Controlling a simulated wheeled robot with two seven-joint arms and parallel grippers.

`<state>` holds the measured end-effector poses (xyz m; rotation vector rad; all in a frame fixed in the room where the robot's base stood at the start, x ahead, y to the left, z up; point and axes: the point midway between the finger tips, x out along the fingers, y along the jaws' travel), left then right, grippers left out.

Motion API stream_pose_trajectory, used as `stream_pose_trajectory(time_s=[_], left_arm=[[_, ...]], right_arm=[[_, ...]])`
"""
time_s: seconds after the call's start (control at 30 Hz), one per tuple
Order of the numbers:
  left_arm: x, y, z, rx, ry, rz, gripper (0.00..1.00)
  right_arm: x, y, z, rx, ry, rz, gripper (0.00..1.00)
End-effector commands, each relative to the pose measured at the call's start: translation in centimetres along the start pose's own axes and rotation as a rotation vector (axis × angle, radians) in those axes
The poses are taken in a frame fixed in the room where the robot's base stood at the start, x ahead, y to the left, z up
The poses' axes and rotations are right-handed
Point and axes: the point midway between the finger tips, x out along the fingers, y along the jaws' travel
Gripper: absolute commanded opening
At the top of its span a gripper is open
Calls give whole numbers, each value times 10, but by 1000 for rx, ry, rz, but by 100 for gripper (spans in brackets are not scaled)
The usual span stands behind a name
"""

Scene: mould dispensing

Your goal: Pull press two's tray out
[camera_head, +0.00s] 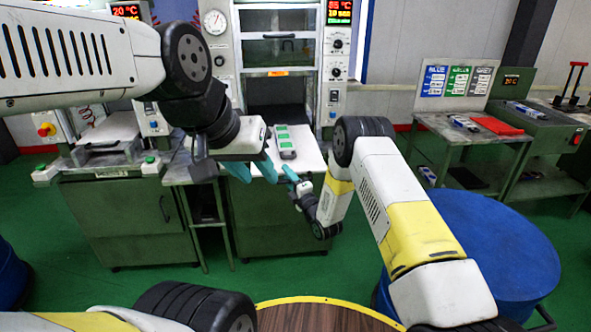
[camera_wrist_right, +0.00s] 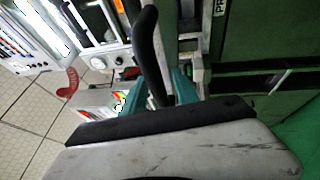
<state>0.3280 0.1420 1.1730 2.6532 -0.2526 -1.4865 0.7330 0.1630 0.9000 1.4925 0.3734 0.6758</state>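Press two (camera_head: 280,60) stands in the middle of the head view with its chamber open. Its pale tray (camera_head: 308,160) reaches out in front. A grey mould with green cells (camera_head: 285,142) lies on it. My right gripper (camera_head: 292,178) is at the tray's front edge. In the right wrist view its teal fingers (camera_wrist_right: 158,95) lie close on both sides of a black curved handle (camera_wrist_right: 150,50) and appear shut on it; the contact is partly hidden. My left gripper (camera_head: 253,171) is open and empty near the tray's front left, fingers apart.
Another press with a pale plate (camera_head: 112,135) stands at the left, beside a small side table (camera_head: 180,172). A blue round drum (camera_head: 490,235) stands at the right. Work tables (camera_head: 455,130) stand behind it. A round wooden top (camera_head: 325,318) is at the bottom.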

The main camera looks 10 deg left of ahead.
Motion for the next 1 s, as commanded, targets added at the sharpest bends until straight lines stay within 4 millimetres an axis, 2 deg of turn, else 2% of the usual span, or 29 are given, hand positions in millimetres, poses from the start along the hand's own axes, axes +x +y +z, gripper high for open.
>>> stream_pose_trajectory(time_s=[0.17,0.4,0.53,0.7,1.0], left_arm=[[0,0,0,0,0,0,36],[0,0,0,0,0,0,36],[0,0,0,0,0,0,36],[0,0,0,0,0,0,36],[0,0,0,0,0,0,36]], right_arm=[[-14,-1,0,1,0,-3,36],[-55,-1,0,0,-1,-3,36],[-71,0,0,0,0,-1,36],[-78,0,0,0,0,1,36],[-78,0,0,0,0,1,36]])
